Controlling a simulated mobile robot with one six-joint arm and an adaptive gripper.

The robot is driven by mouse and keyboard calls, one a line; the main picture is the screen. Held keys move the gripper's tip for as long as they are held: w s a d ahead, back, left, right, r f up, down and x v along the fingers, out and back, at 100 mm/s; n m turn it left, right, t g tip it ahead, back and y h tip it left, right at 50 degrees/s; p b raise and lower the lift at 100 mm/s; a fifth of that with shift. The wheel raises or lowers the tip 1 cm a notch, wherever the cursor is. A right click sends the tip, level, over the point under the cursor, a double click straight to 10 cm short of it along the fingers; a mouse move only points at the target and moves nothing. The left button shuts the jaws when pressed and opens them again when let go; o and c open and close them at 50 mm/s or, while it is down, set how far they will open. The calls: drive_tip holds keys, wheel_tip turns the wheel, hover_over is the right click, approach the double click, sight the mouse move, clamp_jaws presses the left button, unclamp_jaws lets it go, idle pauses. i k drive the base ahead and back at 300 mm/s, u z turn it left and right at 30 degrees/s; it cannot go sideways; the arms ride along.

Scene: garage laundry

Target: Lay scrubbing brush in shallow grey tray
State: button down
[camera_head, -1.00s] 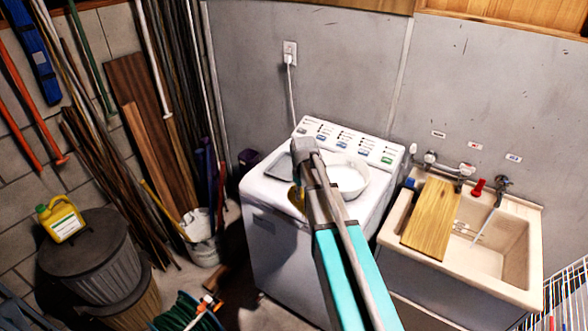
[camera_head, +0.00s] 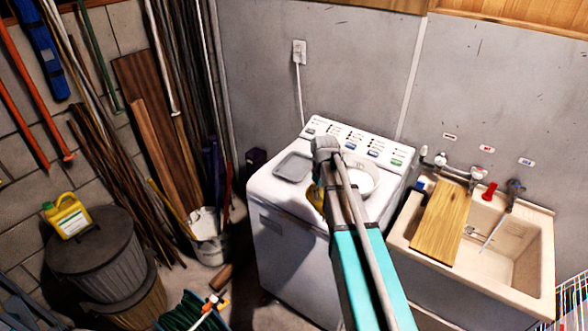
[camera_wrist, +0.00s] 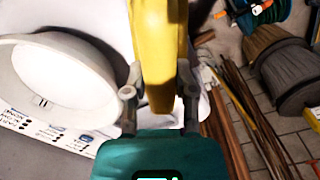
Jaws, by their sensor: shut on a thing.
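The yellow scrubbing brush (camera_wrist: 158,50) is between my gripper's fingers in the wrist view, with its far end cut off by the top edge. My gripper (camera_wrist: 159,95) is shut on it. In the head view my gripper (camera_head: 318,190) is over the washing machine top, and part of the yellow brush (camera_head: 314,199) shows beside my arm. The shallow grey tray (camera_head: 293,167) lies on the left of the washer top, left of my gripper, and looks empty. My arm hides much of the brush in the head view. The tray cannot be made out in the wrist view.
A white bowl (camera_head: 365,184) stands on the washing machine (camera_head: 285,240), right of the tray and partly behind my arm; it also fills the left of the wrist view (camera_wrist: 95,75). A sink (camera_head: 520,250) with a wooden board (camera_head: 440,222) stands to the right.

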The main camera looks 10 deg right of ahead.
sight(295, 168)
drive_tip(key=z, duration=0.05)
drive_tip(key=i, duration=1)
drive_tip(key=u, duration=0.05)
